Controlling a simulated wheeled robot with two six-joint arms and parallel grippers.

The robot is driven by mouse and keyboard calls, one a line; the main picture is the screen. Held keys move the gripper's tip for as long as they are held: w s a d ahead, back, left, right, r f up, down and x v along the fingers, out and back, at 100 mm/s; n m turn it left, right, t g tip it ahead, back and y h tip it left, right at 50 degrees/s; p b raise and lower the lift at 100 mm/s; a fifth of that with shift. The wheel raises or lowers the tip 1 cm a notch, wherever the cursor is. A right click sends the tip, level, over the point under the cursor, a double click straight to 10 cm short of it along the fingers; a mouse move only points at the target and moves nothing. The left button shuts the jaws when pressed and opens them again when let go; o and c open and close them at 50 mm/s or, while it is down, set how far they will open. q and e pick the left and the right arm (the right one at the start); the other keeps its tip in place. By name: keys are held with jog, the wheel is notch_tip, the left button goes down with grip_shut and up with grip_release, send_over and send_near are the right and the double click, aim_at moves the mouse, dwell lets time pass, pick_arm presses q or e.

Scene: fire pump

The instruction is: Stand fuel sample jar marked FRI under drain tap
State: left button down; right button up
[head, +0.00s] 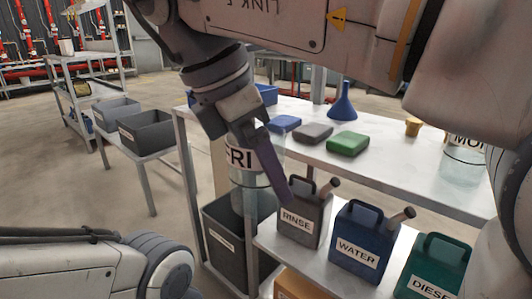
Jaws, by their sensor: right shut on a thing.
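The clear jar marked FRI (241,159) is in the middle of the head view, in front of the near left part of the table. My right gripper (268,162) comes down from above and is shut on the jar. One dark finger crosses the front of the jar, and the other is hard to make out. The jar looks upright and held in the air. My left gripper is not in view; only part of my left arm shows at lower left. I see no drain tap.
The white table (400,172) holds a blue funnel (342,104), coloured pads and a second jar (462,165) marked MO, cut off by my arm. On a lower shelf stand cans marked RINSE (303,222), WATER (362,240) and DIESE (432,268). A dark bin (224,245) stands below.

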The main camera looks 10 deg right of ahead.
jog(key=w+d+f+m+g+p, duration=0.1)
jog(key=w+f+m, duration=0.2)
jog(key=w+f, duration=0.4)
jog(key=w+d+f+m+g+p, duration=0.15)
jog(key=w+f, duration=0.35)
jog(key=f, duration=0.5)
jog(key=d+f+m+p, duration=0.1)
jog(key=d+f, duration=0.3)
jog(key=f, duration=0.4)
jog(key=w+d+f+m+g+p, duration=0.1)
jog(key=d+f+m, duration=0.3)
jog(key=f, duration=0.5)
jog(key=shift+d+m+y, duration=0.3)
jog(key=shift+d+m, duration=0.05)
jog(key=shift+d, duration=0.25)
